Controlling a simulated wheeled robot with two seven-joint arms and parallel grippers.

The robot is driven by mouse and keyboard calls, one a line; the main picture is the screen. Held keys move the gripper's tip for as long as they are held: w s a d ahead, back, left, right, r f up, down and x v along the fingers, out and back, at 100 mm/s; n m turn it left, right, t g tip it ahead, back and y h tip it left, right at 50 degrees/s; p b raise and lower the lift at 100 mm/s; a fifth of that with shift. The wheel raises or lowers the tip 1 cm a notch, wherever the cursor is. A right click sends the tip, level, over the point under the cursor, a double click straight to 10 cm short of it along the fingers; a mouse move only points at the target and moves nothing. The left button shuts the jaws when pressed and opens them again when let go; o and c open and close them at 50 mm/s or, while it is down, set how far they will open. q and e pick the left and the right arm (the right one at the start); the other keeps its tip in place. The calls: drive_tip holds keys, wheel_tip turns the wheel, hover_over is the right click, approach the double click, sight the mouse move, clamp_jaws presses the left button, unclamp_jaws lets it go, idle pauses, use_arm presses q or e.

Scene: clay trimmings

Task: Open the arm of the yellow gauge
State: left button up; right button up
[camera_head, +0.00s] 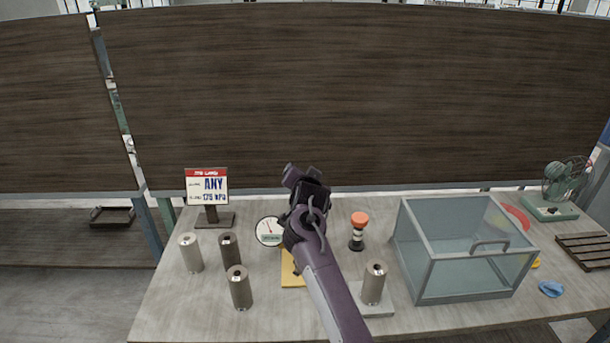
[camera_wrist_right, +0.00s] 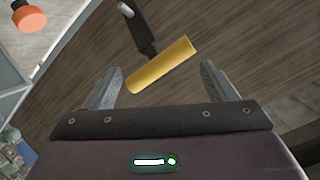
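The yellow gauge shows in the head view as a yellow plate (camera_head: 291,270) on the table, mostly hidden behind my right arm. A round white dial (camera_head: 269,231) with a needle stands just left of my arm; I cannot tell if it belongs to the gauge. In the right wrist view a yellow bar (camera_wrist_right: 162,65) joined to a dark post (camera_wrist_right: 140,28) lies ahead of and between the fingers, with no clear contact. My right gripper (camera_head: 303,183) is above the table; the wrist view shows its fingers (camera_wrist_right: 160,88) apart. My left gripper is out of view.
Several metal cylinders (camera_head: 240,288) stand at the left, and another (camera_head: 373,284) sits on a grey plate at right. An orange-capped post (camera_head: 358,232) stands close right of my arm. A clear box (camera_head: 408,262), sign (camera_head: 207,187), fan (camera_head: 562,185) and blue item (camera_head: 551,289) are farther out.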

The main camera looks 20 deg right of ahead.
drive_tip(key=shift+s+a+r+p, duration=0.2)
drive_tip(key=shift+s+r+p, duration=0.25)
drive_tip(key=shift+r+p, duration=0.1)
drive_tip(key=shift+s+a+r+p, duration=0.15)
drive_tip(key=shift+s+r+p, duration=0.25)
drive_tip(key=shift+r, duration=0.1)
